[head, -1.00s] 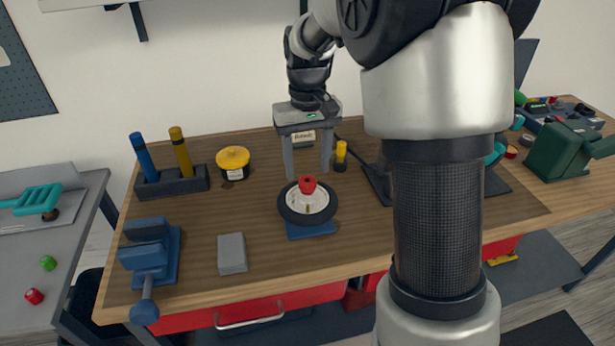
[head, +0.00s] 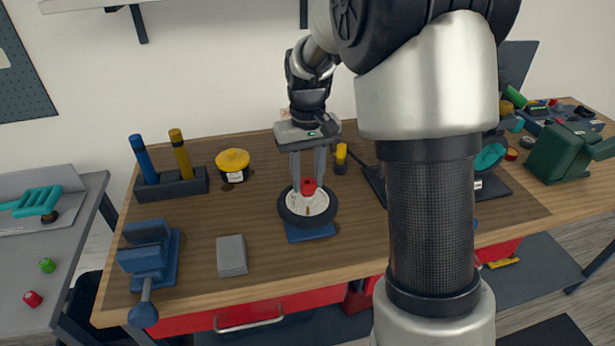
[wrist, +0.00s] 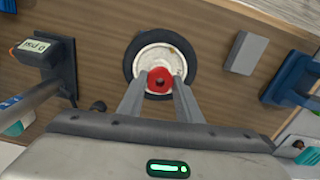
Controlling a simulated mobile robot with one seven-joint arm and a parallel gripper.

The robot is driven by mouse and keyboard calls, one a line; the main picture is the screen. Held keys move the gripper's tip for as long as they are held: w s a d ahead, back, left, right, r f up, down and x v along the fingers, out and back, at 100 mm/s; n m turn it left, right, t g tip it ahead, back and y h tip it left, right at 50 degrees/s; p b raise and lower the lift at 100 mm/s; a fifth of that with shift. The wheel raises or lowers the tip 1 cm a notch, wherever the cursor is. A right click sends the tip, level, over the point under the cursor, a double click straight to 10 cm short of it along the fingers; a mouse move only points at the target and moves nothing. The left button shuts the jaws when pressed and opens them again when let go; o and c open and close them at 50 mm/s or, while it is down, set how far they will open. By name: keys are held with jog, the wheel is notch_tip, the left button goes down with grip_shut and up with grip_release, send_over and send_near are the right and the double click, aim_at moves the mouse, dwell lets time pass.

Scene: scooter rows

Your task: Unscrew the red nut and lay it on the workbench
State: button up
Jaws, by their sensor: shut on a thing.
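The red nut (head: 308,186) sits at the middle of a small wheel (head: 291,215) with a black tyre and a pale hub. The wheel lies flat on a blue base (head: 312,234) on the wooden workbench (head: 190,283). My gripper (head: 308,183) points down over the hub, and its two fingers are shut on the red nut. In the wrist view the fingertips (wrist: 160,84) flank the red nut (wrist: 160,72), with the wheel's tyre (wrist: 134,48) around it. Whether the nut still touches the thread is hidden.
A grey block (head: 231,255) and a blue vise (head: 150,258) stand left of the wheel. A yellow-lidded tub (head: 233,162), a yellow-topped bottle (head: 341,156) and a rack (head: 171,185) with two handles stand farther back. Bare bench lies between the block and the wheel.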

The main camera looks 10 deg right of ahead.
jog(key=n+p, duration=0.1)
jog(key=n, duration=0.5)
jog(key=shift+r+n, duration=0.15)
jog(key=shift+n, duration=0.25)
jog(key=n+p, duration=0.2)
jog(key=n, duration=0.4)
jog(key=shift+n+p, duration=0.3)
jog(key=shift+n, duration=0.1)
jog(key=n+p, duration=0.1)
jog(key=n, duration=0.2)
jog(key=shift+n+p, duration=1.5)
jog(key=shift+n, duration=1.1)
jog(key=o, duration=1.1)
